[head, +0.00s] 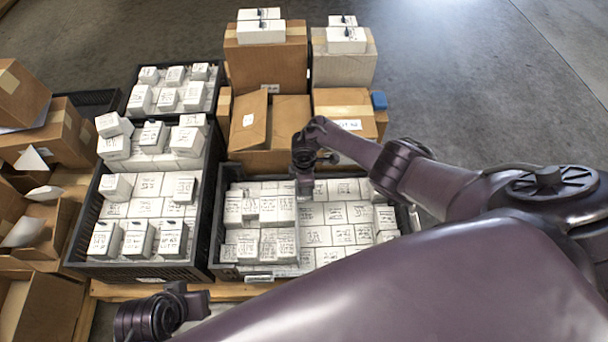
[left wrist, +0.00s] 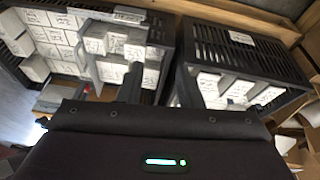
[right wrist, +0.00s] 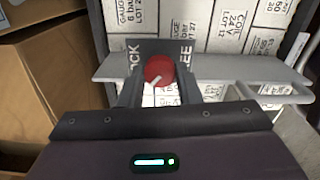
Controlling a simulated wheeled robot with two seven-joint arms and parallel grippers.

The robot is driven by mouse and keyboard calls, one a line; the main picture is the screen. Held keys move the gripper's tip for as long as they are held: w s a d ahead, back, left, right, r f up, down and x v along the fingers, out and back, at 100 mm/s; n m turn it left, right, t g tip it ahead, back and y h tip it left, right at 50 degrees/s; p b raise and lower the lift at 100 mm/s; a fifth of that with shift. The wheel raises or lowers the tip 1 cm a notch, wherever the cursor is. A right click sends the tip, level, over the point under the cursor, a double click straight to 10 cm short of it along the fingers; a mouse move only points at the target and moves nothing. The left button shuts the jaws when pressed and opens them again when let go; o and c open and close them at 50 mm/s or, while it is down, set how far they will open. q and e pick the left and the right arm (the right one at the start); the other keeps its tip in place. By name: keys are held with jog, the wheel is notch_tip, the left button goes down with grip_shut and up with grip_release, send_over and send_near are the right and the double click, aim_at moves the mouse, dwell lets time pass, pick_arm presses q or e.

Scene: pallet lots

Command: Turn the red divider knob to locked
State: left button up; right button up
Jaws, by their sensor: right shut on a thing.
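The red divider knob (right wrist: 158,69) sits on a dark plate in the right wrist view, with lettering ending in "OCK" at its left and "EE" at its right. Its pale pointer mark slants at the lower front of the knob; its exact setting is hard to read. The plate is on a grey divider bar (right wrist: 235,68) across a crate of white boxes. My right gripper (right wrist: 158,88) is shut on the knob, one finger on each side. In the head view, my right gripper (head: 304,190) is over the back of the right crate (head: 222,222). My left gripper (left wrist: 160,92) is open and empty.
A taller crate stack (head: 205,222) of white boxes stands left of the right crate. Cardboard cartons (head: 266,62) stand behind it, and open cartons (head: 30,240) lie at the far left. Clear floor (head: 450,70) lies at the back right.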

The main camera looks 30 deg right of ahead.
jog(key=m, duration=0.3)
jog(key=shift+p, duration=0.4)
pick_arm(q)
jog(key=shift+s+a+r+n+g+y, duration=0.15)
jog(key=shift+a+g, duration=0.1)
jog(key=shift+a, duration=0.2)
jog(key=shift+s+a+r+n+g+y, duration=0.15)
jog(key=shift+a+g, duration=0.1)
jog(key=shift+a, duration=0.15)
pick_arm(e)
jog(key=shift+m, duration=0.8)
jog(key=o, duration=1)
jog(key=shift+c, duration=0.2)
pick_arm(q)
jog(key=shift+a, duration=0.1)
